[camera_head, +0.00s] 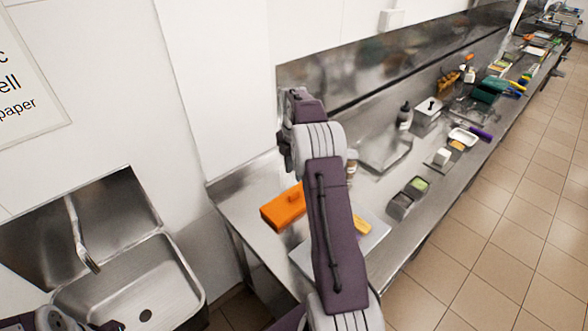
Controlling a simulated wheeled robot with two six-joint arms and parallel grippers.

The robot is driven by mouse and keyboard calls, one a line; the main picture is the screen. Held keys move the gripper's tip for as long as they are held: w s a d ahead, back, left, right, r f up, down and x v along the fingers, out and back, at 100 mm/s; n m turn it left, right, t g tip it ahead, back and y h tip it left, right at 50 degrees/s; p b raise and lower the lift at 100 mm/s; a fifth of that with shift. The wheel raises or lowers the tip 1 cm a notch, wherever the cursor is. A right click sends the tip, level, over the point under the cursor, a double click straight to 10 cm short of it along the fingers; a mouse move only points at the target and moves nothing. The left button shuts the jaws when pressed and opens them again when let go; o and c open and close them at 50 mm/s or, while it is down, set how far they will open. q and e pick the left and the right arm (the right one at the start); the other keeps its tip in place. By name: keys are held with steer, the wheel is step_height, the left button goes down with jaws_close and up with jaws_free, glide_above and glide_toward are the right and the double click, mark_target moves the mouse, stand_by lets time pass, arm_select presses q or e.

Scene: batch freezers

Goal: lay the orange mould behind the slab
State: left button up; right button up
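An orange mould (284,207) lies on the steel counter at its near left end, left of my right arm. A flat pale grey slab (375,238) lies just in front of it and to the right, partly covered by my arm. A yellow piece (362,227) rests on the slab. My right arm rises across the middle of the view, and its far end (292,98) shows above the counter, apart from the mould. Its fingers cannot be made out. Of my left arm only a part shows at the bottom left corner; its gripper is out of view.
A steel sink (135,285) with a tap stands left of the counter, across a gap. Grey and green tubs (410,195), a white dish (462,137), a dark bottle (405,115) and several other things stand farther along. A wall backs the counter; tiled floor lies right.

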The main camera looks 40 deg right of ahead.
steer(key=shift+r, duration=0.55)
steer(key=s+a+f+m, duration=0.1)
steer(key=s+a+m, duration=0.3)
steer(key=a+m, duration=0.3)
steer(key=s+a+f+m, duration=0.1)
steer(key=s+a+m, duration=0.3)
steer(key=a, duration=0.6)
steer(key=s+a+f+m, duration=0.1)
steer(key=s+a+m, duration=0.2)
steer(key=s, duration=0.3)
steer(key=s+a+f+m+t, duration=0.1)
steer(key=s+a+m, duration=0.2)
steer(key=s+m, duration=0.2)
steer(key=shift+s+a+f, duration=0.15)
steer(key=shift+s+f, duration=0.2)
steer(key=shift+s, duration=0.25)
